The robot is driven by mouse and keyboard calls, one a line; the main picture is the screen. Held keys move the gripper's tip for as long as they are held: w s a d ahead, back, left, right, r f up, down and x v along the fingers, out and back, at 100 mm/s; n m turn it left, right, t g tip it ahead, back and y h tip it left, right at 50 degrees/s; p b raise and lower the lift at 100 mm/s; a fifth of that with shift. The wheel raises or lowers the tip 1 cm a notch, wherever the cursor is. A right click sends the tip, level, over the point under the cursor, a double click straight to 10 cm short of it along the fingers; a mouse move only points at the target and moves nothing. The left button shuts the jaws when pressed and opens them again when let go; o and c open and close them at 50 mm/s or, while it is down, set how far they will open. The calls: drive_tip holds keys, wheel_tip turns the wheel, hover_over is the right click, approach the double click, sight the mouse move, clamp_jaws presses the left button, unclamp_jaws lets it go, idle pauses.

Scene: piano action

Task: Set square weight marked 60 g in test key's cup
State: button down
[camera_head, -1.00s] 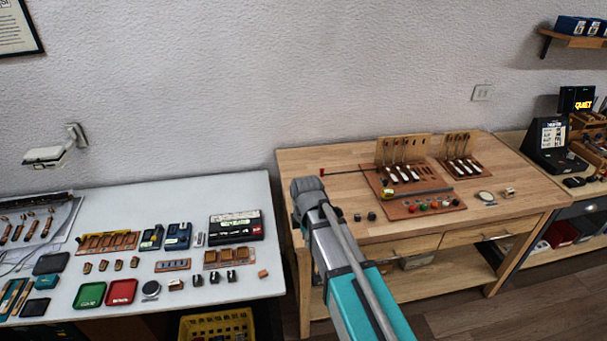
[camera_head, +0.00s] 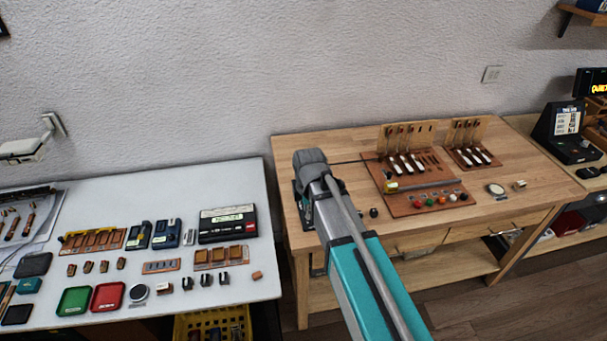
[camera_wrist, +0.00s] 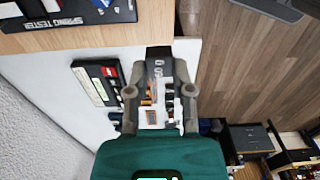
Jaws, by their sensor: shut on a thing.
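In the wrist view my gripper (camera_wrist: 160,90) is shut on a small dark block, the square weight (camera_wrist: 159,57). Its dark end face carries white lettering that reads like "60 G", seen sideways. Its side between the fingers looks shiny and mottled. The brown key board (camera_head: 407,206) with several white-fronted keys (camera_head: 405,163) stands to the right of my arm. I cannot make out the cup at this size.
The wooden bench (camera_head: 300,150) also holds a smaller key rack (camera_head: 472,157), a round disc (camera_head: 496,189) and a small dark knob (camera_head: 373,212). The white table (camera_head: 150,185) at left is crowded with trays and tools. Bare bench lies in front of the key board.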

drive_tip(key=shift+a, duration=0.2)
drive_tip(key=w, duration=0.5)
drive_tip(key=w+f+b, duration=0.1)
drive_tip(key=w, duration=0.5)
drive_tip(key=w+a+f+b, duration=0.1)
drive_tip(key=w, duration=0.5)
drive_tip(key=shift+w+a, duration=0.1)
drive_tip(key=shift+w, duration=0.05)
drive_tip(key=shift+f, duration=0.2)
drive_tip(key=shift+f+b, duration=2.6)
drive_tip(key=shift+b, duration=0.2)
drive_tip(key=shift+f+b, duration=0.3)
idle(0.6)
